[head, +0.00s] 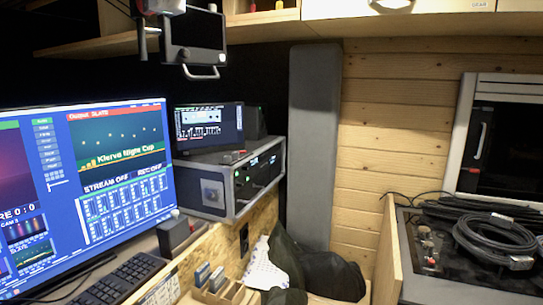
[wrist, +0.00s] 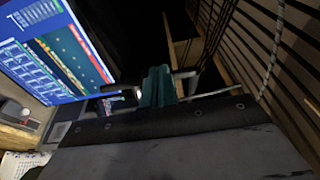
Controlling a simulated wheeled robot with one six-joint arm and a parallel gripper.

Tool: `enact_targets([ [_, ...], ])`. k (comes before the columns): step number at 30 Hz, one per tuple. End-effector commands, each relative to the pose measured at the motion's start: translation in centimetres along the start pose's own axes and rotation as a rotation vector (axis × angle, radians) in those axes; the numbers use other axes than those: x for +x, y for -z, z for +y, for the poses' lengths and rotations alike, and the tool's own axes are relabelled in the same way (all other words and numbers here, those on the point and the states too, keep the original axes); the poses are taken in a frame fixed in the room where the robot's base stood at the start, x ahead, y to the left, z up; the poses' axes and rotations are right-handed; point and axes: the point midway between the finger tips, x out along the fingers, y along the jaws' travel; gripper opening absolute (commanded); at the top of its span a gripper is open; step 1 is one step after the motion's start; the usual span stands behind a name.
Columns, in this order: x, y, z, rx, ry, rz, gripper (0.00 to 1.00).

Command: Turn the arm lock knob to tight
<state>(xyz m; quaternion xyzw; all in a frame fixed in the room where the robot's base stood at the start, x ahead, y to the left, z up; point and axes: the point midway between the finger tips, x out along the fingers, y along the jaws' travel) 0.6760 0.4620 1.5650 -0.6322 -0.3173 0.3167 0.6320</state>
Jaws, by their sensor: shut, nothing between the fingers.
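The arm lock knob cannot be made out for certain in either view. In the head view a small dark monitor (head: 193,42) with a pale handle hangs at the top, beside a grey bracket (head: 141,30) with a small red detail. My gripper (wrist: 157,86) shows in the wrist view as teal fingers, shut and empty, beyond a grey, dark-edged surface that fills the lower part. A dark rod with a pale tip (wrist: 139,94) shows just left of the fingers; contact cannot be told. My gripper is not seen in the head view.
A large lit screen (head: 90,185) stands at left, also in the wrist view (wrist: 50,50). A rack case (head: 232,180) with a small display stands behind it. A shelf (head: 265,18) runs overhead. A grey padded panel (head: 315,150) and coiled cables (head: 495,240) are further right.

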Motion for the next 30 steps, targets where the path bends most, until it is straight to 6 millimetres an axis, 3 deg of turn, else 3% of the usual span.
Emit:
enact_targets([
  [5, -0.8, -0.2, -0.2, 0.001, 0.002, 0.0, 0.0],
  [18, -5.6, -0.2, -0.1, 0.001, -0.001, -0.001, 0.0],
  [30, -6.1, -0.1, 0.1, 0.001, -0.001, -0.001, 0.0],
])
